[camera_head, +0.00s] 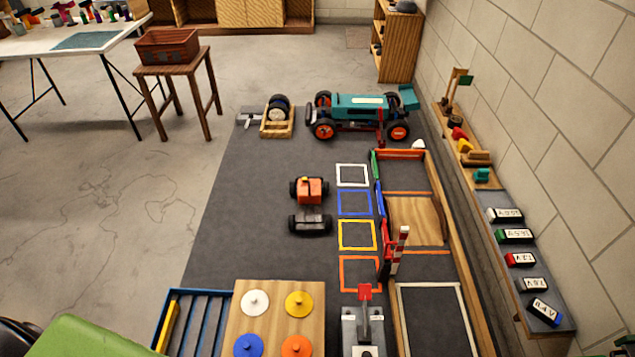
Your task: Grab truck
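A small orange truck-like vehicle (312,190) with black wheels stands on the dark mat, left of the coloured squares. A black flat wheeled piece (310,223) sits just below it in the picture; I cannot tell whether the two are joined. A larger teal racecar (358,108) with orange-hubbed wheels stands at the mat's far end. Neither of my grippers shows in the head view.
A wooden board with coloured discs (275,318) and a blue rack (195,318) lie in front. A wood-edged track (415,215) with a striped post (400,248) runs on the right, beside a wall shelf (505,240). The mat left of the orange vehicle is clear.

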